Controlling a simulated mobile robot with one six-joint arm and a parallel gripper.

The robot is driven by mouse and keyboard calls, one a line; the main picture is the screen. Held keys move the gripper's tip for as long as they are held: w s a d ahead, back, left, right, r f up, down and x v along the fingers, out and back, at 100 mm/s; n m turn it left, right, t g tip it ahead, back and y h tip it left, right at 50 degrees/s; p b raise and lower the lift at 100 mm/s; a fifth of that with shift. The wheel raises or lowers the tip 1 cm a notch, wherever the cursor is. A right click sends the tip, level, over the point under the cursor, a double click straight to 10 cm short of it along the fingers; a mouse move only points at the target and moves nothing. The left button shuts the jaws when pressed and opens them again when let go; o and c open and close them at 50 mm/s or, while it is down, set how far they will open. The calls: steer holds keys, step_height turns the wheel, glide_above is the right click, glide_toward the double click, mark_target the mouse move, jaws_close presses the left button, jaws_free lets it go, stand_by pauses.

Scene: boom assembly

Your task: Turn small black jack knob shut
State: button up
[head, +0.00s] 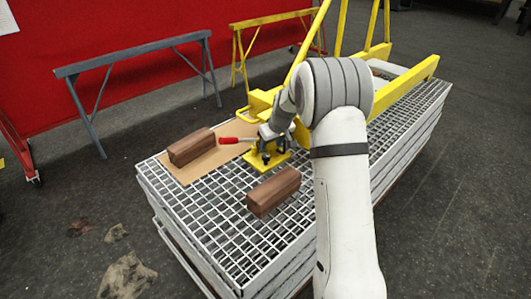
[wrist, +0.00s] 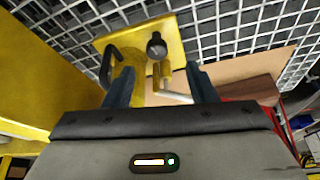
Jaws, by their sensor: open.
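The yellow jack (head: 258,163) stands on the grating between two wooden blocks, with a red-handled lever (head: 228,140) sticking out to the left. In the wrist view a small round black knob (wrist: 156,46) sits near the middle of the jack's yellow base plate (wrist: 176,35), just beyond my fingertips. My gripper (wrist: 159,72) is open, with one dark finger on each side of the jack's yellow parts. I cannot tell whether the fingers touch anything. In the head view my gripper (head: 270,137) is over the jack, and my arm hides part of it; the knob is not clear there.
Wooden blocks (head: 191,147) and (head: 273,191) lie left and in front of the jack. A brown board (head: 205,170) lies under the left block. The yellow boom frame (head: 408,85) stands behind on the grating (head: 225,235). A grey trestle (head: 135,58) stands at the back left.

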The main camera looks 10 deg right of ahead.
mark_target(266, 155)
steer(key=x, duration=0.6)
steer(key=b+x, duration=0.1)
steer(key=x, duration=0.2)
steer(key=shift+w+d+r, duration=0.15)
steer(key=shift+w, duration=0.2)
steer(key=shift+c, duration=0.4)
steer(key=c, duration=0.9)
steer(key=shift+o, duration=0.2)
steer(key=shift+r+m+h+p, duration=0.15)
steer(key=shift+m+h+p, duration=0.15)
steer(key=shift+m+p, duration=0.35)
steer(key=shift+m, duration=0.35)
